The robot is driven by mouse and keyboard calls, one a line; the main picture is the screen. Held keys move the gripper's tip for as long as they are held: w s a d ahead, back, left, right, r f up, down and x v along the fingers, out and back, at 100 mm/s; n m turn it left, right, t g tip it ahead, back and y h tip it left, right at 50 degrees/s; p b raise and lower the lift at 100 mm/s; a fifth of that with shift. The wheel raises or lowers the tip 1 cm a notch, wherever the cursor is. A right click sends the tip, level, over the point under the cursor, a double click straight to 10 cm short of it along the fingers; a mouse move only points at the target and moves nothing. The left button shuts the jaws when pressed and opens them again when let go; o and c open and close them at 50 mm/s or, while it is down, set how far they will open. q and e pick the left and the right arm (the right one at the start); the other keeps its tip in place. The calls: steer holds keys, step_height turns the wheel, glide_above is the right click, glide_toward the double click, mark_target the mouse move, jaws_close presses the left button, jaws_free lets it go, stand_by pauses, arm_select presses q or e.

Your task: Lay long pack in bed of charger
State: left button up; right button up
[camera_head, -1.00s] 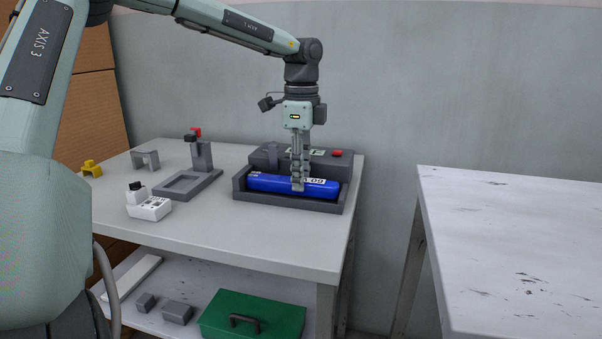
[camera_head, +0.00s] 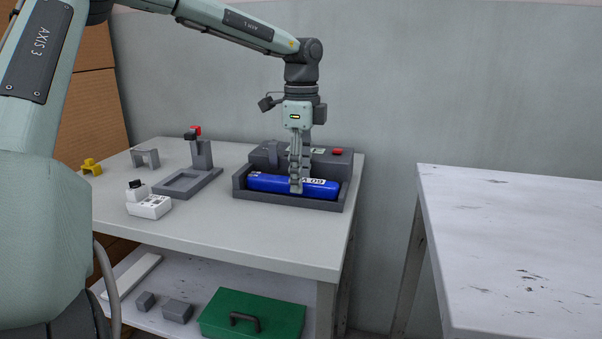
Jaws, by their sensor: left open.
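The long pack (camera_head: 270,184) is a blue cylinder with a white printed label near its right part. It lies lengthwise in the bed of the grey charger (camera_head: 290,203), at the right end of the left table. The charger's rear housing has a red button and a small display. My left gripper (camera_head: 297,188) points straight down over the middle of the pack, its fingers open around or just in front of it. The fingers hide a strip of the pack and part of the label. My right gripper is not in view.
Left of the charger stand a grey clamp fixture (camera_head: 188,182) with a red tip, a white socket block (camera_head: 149,206), a grey bracket (camera_head: 145,158) and a yellow piece (camera_head: 91,167). A green box (camera_head: 252,313) is on the lower shelf. The right table (camera_head: 520,240) is bare.

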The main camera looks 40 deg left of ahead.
arm_select(q)
step_height(320, 180, up, 12)
stand_by(0.4)
